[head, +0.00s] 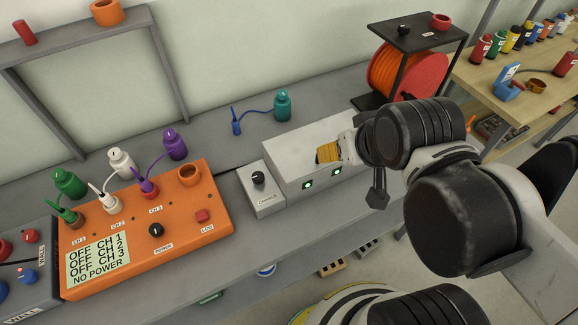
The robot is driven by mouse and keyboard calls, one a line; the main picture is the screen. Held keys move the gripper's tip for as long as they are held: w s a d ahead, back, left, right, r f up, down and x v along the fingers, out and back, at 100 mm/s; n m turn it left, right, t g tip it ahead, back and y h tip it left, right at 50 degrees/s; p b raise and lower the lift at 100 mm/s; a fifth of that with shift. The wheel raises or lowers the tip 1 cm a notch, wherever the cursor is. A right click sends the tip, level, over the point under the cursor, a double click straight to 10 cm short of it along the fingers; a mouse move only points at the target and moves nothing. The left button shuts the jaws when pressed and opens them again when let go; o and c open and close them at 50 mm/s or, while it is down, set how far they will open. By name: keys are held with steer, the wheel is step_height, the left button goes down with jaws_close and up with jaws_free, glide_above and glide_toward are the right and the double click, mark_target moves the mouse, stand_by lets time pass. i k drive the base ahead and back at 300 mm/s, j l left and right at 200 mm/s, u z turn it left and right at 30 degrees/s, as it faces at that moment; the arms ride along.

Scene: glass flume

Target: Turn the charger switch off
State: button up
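The charger switch is a black round knob (258,180) on a small light-grey box labelled "CHARGE" (265,202), on the grey bench. Its exact setting is too small to read. The box adjoins a longer pale-grey charger unit (287,165) with two lit green lights on its front. My gripper (345,150) is over the right part of this unit, to the right of the knob and apart from it. A yellow ribbed piece (328,152) shows at its end; I cannot tell whether it belongs to the gripper or the unit. My arm hides the gripper's far side.
An orange power box (217,225), its display reading channels off and no power, stands left of the switch, with several plugs and bottles.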

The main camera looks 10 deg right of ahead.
mark_target(258, 178)
steer(key=j+u, duration=0.1)
steer(key=j, duration=0.45)
steer(key=i+j+u, duration=0.15)
steer(key=j, duration=0.45)
steer(key=j+u, duration=0.1)
steer(key=j, duration=0.45)
